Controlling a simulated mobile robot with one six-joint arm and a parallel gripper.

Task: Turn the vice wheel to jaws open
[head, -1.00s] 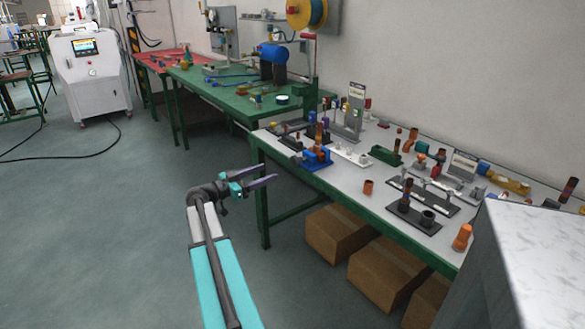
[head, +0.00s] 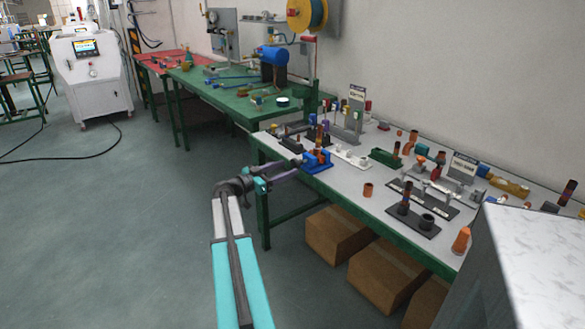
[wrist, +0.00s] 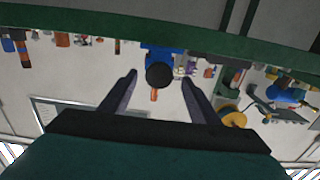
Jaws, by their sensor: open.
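The blue vice (head: 318,162) stands at the near left edge of the grey table. In the wrist view the blue vice body (wrist: 166,53) shows with a dark round wheel (wrist: 159,76) facing me. My gripper (head: 298,167) is at the table's edge, pointing at the vice from the left. In the wrist view its two fingers (wrist: 160,80) are spread apart, one on each side of the wheel. I cannot tell whether they touch it. In the head view the wheel is not distinct, and the jaw gap is too small to read.
The grey table (head: 345,190) carries several fittings, including a white block (head: 351,157) just right of the vice and an orange pipe piece (head: 368,190) nearer its front. Cardboard boxes (head: 335,234) stand underneath. The floor left of my arm is clear.

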